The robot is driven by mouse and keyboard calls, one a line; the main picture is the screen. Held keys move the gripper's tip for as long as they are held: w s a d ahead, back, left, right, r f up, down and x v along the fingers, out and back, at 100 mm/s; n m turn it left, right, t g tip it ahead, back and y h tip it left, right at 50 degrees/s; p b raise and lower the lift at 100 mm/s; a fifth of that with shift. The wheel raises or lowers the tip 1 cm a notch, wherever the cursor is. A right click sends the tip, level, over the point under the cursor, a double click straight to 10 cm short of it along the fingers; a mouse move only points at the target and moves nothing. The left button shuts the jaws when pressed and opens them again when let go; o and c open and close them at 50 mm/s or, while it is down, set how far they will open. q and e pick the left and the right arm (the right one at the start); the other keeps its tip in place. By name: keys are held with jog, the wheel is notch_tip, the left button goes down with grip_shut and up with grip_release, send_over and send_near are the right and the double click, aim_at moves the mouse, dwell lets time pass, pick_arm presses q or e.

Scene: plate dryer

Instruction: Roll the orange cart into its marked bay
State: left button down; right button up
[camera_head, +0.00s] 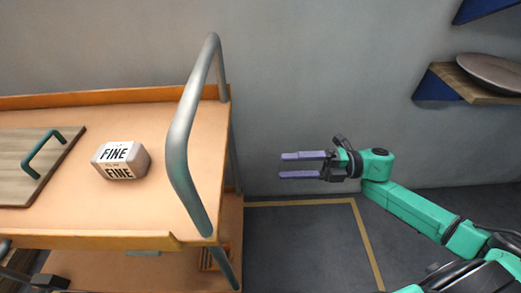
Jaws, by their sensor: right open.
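The orange cart (130,238) fills the left of the head view, with a grey metal push handle (181,150) at its right end. A bay marked by a yellow-tan line (301,202) lies on the dark floor just right of the cart. The bay's left part is hidden or out of view behind the cart. My right gripper (302,165) is open and empty. Its two purple fingers point left toward the handle, apart from it, in front of the wall above the bay line. My left gripper is not clearly seen; a dark arm part shows at the lower left.
On the cart top lie a box marked FINE (121,161) and a wooden board (32,165) with a green handle. A wall shelf (480,90) holding a plate (492,72) is at the upper right. A grey wall stands behind. The marked floor looks clear.

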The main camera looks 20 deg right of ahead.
send_near(225, 169)
jog(key=x, duration=1)
jog(key=shift+a+r+b, duration=0.1)
jog(key=shift+a+b, duration=0.2)
jog(key=shift+a, duration=0.1)
jog(key=shift+w+a, duration=0.15)
jog(key=shift+a, duration=0.1)
grip_shut()
pick_arm(q)
jog(key=shift+w+r, duration=0.35)
jog(key=shift+r, duration=0.25)
jog(key=shift+w+r, duration=0.3)
jog(key=shift+r, duration=0.25)
